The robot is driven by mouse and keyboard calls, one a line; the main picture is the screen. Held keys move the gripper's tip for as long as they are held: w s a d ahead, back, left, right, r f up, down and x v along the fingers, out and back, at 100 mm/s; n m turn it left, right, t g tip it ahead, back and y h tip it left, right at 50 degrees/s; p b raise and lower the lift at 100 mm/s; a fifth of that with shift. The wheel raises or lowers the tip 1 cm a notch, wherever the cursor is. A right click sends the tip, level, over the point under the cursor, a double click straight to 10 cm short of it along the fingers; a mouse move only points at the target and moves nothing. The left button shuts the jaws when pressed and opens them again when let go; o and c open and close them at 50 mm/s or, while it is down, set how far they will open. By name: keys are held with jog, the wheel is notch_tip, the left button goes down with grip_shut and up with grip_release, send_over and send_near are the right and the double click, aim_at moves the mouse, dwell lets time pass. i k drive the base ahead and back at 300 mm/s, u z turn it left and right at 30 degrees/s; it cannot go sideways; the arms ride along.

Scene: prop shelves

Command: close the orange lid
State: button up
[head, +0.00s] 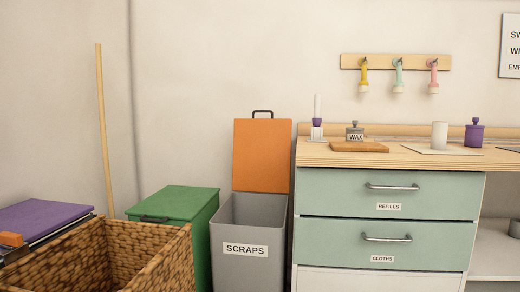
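The orange lid (262,155) stands upright, open, at the back of a grey bin (247,270) labelled SCRAPS. A dark handle (263,113) sits on the lid's top edge. The bin's mouth is open; its far inner wall shows, but its bottom is hidden. The bin stands between a green bin and the drawer cabinet. My gripper is not in view.
The green bin (187,202) with its lid shut and a wicker basket (150,245) are at left. A purple lid (43,217) is at far left. The cabinet (345,210) stands close at right, drawers shut. A pole (103,120) leans on the wall.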

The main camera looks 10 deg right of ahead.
aim_at(262, 147)
jog(key=k, duration=0.55)
jog(key=z, duration=0.65)
jog(key=i, duration=0.95)
jog(key=u, duration=0.4)
